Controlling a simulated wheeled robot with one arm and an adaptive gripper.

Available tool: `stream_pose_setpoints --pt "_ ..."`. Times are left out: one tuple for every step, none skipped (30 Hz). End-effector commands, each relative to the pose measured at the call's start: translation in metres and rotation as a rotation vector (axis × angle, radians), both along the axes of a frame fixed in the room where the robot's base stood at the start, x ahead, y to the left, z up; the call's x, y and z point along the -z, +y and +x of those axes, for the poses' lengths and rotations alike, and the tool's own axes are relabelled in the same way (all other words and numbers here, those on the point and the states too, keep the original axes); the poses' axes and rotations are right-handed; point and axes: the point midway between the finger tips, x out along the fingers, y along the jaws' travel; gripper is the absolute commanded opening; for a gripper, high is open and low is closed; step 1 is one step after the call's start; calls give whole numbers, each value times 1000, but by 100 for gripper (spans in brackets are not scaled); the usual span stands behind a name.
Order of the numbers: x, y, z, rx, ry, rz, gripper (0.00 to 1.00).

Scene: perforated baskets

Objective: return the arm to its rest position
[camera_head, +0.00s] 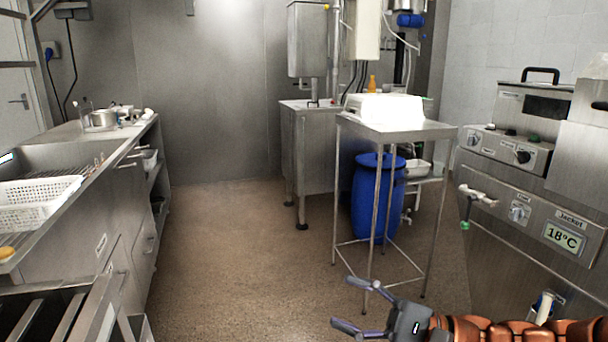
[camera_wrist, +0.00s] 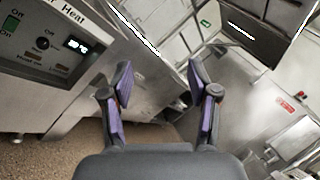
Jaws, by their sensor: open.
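My gripper (camera_head: 350,305) is at the bottom right of the head view, reaching in over the brown floor and pointing left. Its two fingers are spread apart with nothing between them. In the wrist view my gripper (camera_wrist: 160,95) shows both purple-padded fingers wide apart and empty. Past the fingertips are steel surfaces, apart from the fingers. My arm runs in from the lower right edge of the head view.
A steel side table (camera_head: 430,130) carries a white box (camera_head: 385,107); a blue barrel (camera_head: 375,200) stands behind its legs. A steel machine (camera_head: 540,200) stands at right. A white perforated basket (camera_head: 30,205) sits on the left counter (camera_head: 85,160). The middle floor (camera_head: 225,240) is clear.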

Motion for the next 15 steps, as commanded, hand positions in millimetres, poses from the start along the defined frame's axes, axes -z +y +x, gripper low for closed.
stream_pose_setpoints --pt "-16 18 -18 -68 -14 -72 60" --pt "-16 26 -29 -106 -19 -112 60" --pt "-17 36 -43 -154 -26 -165 60" --pt "-18 43 -53 -188 -30 -206 60" --pt "-18 49 -64 -223 -37 -249 60" --pt "-18 55 -77 -267 -45 -303 60" --pt "-18 58 -87 -299 -49 -345 60" --pt "-17 61 -97 -331 -56 -390 60" --pt "-17 64 -110 -371 -67 -448 60" --pt "-17 65 -119 -399 -72 -491 60" --pt "-16 65 -128 -427 -77 -535 60" --pt "-15 65 -139 -462 -87 -595 60" --pt "-15 63 -147 -487 -96 -641 60" --pt "-14 61 -154 -511 -103 -687 60" --pt "-14 58 -164 -542 -113 -748 60"
